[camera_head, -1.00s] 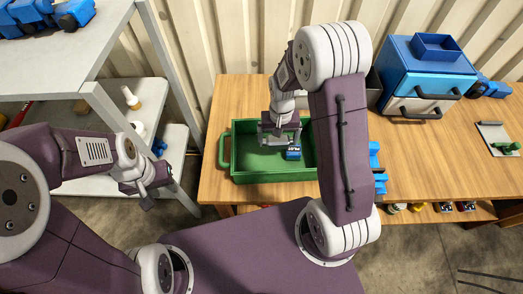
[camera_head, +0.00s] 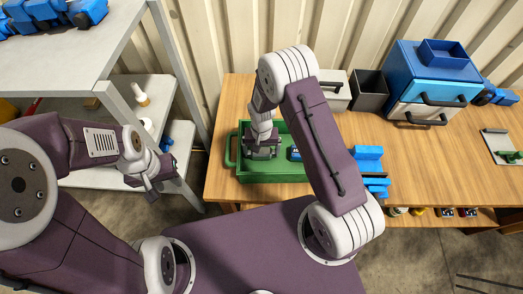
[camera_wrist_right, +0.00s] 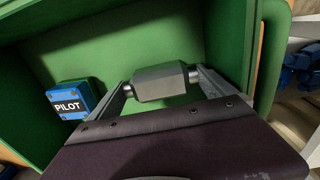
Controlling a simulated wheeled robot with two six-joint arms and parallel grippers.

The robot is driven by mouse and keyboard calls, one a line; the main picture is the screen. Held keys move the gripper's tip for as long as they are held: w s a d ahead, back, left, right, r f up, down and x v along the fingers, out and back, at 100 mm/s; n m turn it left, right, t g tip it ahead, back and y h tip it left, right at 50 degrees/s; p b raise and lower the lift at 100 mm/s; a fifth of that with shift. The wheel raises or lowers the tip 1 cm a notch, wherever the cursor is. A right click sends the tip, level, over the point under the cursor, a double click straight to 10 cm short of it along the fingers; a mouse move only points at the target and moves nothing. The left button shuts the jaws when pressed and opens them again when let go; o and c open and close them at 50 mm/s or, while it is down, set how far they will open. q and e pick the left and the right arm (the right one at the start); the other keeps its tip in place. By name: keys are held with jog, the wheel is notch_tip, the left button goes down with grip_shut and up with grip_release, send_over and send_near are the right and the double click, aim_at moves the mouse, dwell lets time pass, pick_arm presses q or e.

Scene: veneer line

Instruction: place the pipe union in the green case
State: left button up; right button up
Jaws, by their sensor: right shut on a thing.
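The green case (camera_head: 275,173) stands open on the wooden table; its inside also fills much of the right wrist view (camera_wrist_right: 180,30). My right gripper (camera_head: 262,152) reaches down into the left part of the case. It is shut on the grey pipe union (camera_wrist_right: 160,83), which lies across between the two fingers over the green floor. I cannot tell whether the union touches the floor. My left gripper (camera_head: 150,184) hangs at the left, away from the case, beside the shelf; its jaw opening is too small to read.
A blue box marked PILOT (camera_wrist_right: 75,98) is in the case, left of the union in the wrist view. Blue parts (camera_head: 370,165) lie right of the case. A dark bin (camera_head: 368,92) and a blue drawer unit (camera_head: 430,75) stand behind. The grey shelf (camera_head: 105,95) is at left.

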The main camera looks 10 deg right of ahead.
aim_at(262, 151)
jog(key=shift+f, duration=0.2)
jog(key=o, duration=1.5)
jog(key=shift+c, duration=0.2)
jog(key=shift+r, duration=0.7)
notch_tip(262, 151, up, 11)
jog(key=b, duration=0.2)
jog(key=s+d+r+n+t+b, duration=0.1)
jog(key=s+d, duration=0.5)
jog(key=s, duration=0.7)
jog(key=shift+s+r+n+b, duration=0.2)
jog(key=shift+r+n+b, duration=0.2)
jog(key=shift+r+n, duration=0.3)
